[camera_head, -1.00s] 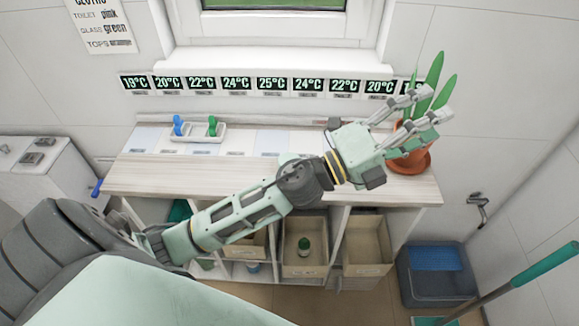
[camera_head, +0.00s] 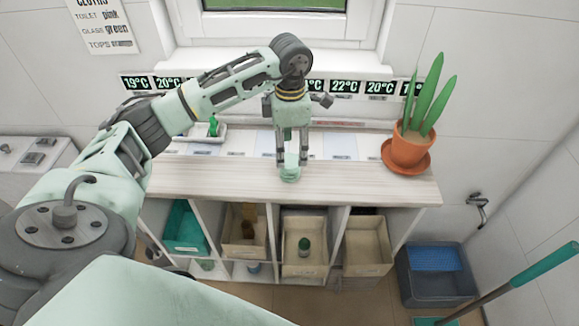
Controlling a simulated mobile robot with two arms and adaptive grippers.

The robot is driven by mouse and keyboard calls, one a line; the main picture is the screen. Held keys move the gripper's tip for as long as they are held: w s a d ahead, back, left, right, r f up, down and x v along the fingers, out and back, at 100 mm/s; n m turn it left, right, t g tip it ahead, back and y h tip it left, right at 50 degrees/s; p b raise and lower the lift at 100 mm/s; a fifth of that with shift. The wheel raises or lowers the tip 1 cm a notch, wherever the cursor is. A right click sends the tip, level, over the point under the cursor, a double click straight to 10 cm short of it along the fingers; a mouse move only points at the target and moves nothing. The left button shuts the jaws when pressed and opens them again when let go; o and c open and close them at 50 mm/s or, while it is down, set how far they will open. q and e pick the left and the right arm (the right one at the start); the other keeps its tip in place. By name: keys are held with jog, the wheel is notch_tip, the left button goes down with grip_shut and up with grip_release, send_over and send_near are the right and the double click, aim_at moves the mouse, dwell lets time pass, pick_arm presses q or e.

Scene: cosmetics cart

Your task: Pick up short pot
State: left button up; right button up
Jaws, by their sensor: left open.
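My left gripper (camera_head: 291,160) points down over the front middle of the white shelf top (camera_head: 220,180), its fingers spread. A small pale green shape shows low between the fingers; I cannot tell if it is a short pot or part of the gripper. A small container with a green cap (camera_head: 304,244) stands in an open bin below the shelf top, well apart from the gripper. I cannot tell whether it is the short pot. My right gripper is out of view.
A terracotta pot with a green plant (camera_head: 409,146) stands on a saucer at the shelf's right end. A white tray (camera_head: 205,137) with a green item lies behind my left arm. Temperature displays (camera_head: 345,86) line the back. The shelf top right of the gripper is mostly clear.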

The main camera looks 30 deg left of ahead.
aim_at(289, 159)
pick_arm(q)
jog(key=f+p, duration=0.1)
jog(key=f, duration=0.1)
jog(key=f+p, duration=0.1)
jog(key=f, duration=0.1)
jog(key=f+p, duration=0.1)
jog(key=f, duration=0.1)
jog(key=shift+w+a+f, duration=0.15)
jog(key=shift+a+f, duration=0.05)
jog(key=shift+a, duration=0.05)
jog(key=shift+f, duration=0.25)
jog(key=shift+c, duration=0.5)
jog(key=c, duration=1)
